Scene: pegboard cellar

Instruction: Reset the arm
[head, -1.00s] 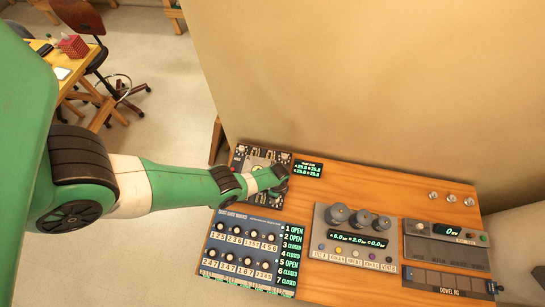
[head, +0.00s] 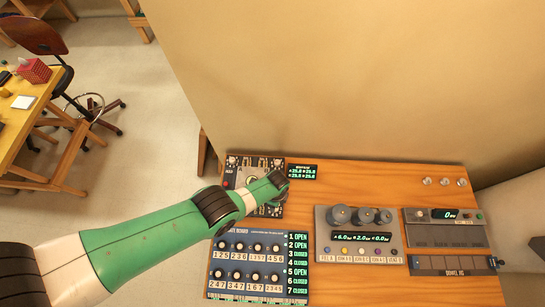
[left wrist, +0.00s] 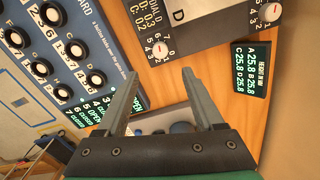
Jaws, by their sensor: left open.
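My left arm (head: 150,245), green and white with dark joints, comes in from the lower left of the head view. My left gripper (head: 277,182) is over the dark dial panel (head: 236,162) at the back left of the wooden bench. In the left wrist view my left gripper (left wrist: 160,76) has its two grey fingers apart, with nothing between them. Bare wood and part of the dial panel lie beyond the fingers. In the head view the arm hides part of the dial panel. My right arm does not show.
A blue switch board (head: 258,262) with several knobs lies in front of the dial panel. A small display (head: 302,172) stands beside it. A grey three-knob box (head: 358,235) and a dowel jig (head: 450,265) sit to the right. Bare wood (head: 390,180) lies behind them.

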